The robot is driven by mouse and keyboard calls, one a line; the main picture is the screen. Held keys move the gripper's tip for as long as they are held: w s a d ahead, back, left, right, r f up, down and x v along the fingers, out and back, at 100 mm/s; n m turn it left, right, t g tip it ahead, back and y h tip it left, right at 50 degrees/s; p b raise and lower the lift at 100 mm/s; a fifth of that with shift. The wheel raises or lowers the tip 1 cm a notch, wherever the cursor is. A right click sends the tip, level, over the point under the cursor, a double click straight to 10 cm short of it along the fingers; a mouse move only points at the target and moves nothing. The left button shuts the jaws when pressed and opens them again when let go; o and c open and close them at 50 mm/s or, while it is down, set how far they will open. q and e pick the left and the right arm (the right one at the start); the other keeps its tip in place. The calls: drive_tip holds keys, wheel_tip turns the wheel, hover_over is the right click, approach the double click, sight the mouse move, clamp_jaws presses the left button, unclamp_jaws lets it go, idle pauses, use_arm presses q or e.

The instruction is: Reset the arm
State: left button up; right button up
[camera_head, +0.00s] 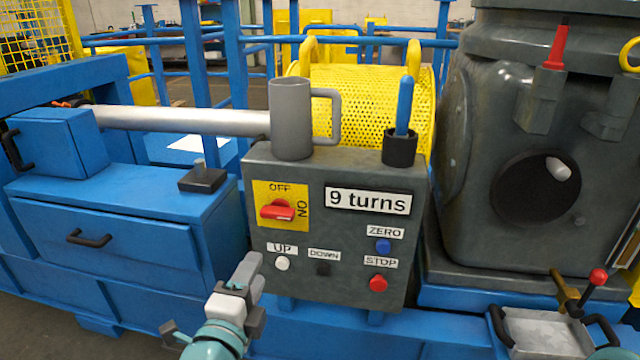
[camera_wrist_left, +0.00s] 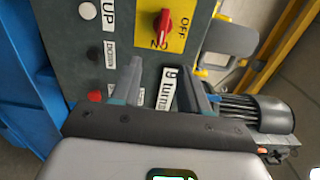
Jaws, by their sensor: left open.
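My left gripper (camera_head: 212,298) is at the lower middle of the head view, in front of the grey control box (camera_head: 335,285). Its fingers are apart with nothing between them. In the left wrist view the open left gripper (camera_wrist_left: 163,78) points at the box panel, which fills much of that view. The box carries a red OFF/ON switch (camera_head: 278,210), a "9 turns" label (camera_head: 368,201), and UP, DOWN, ZERO and STOP buttons. The switch also shows in the wrist view (camera_wrist_left: 163,20). My right gripper does not show; only a teal piece appears at the bottom right corner.
A grey mug (camera_head: 291,115) and a black cup (camera_head: 400,147) with a blue stick stand on the box. A blue drawer cabinet (camera_head: 140,235) is left. A large grey machine (camera_head: 470,130) and a metal tray (camera_head: 545,340) are right. Yellow mesh is behind.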

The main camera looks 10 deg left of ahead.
use_arm(q)
drive_tip(key=s+f+n+g, duration=0.2)
drive_tip(key=f+g, duration=0.3)
drive_tip(key=f, duration=1)
drive_tip(key=s+f+n+g, duration=0.2)
drive_tip(key=f+g, duration=0.2)
drive_tip(key=f, duration=1.1)
drive_tip(key=s+d+f+n+g+h, duration=0.35)
drive_tip(key=s+f+n+g, duration=0.35)
drive_tip(key=s+f+n, duration=0.4)
drive_tip(key=s+d+r+n+p, duration=0.1)
drive_tip(key=s+r+n+p, duration=0.1)
drive_tip(key=r+p, duration=1.3)
drive_tip(key=s+d+r+n+g+p, duration=0.1)
drive_tip(key=s+r+n+p, duration=0.2)
drive_tip(key=r+p, duration=1.3)
drive_tip(key=shift+d+g+p, duration=0.3)
drive_tip(key=shift+p, duration=0.15)
drive_tip(key=shift+w, duration=0.1)
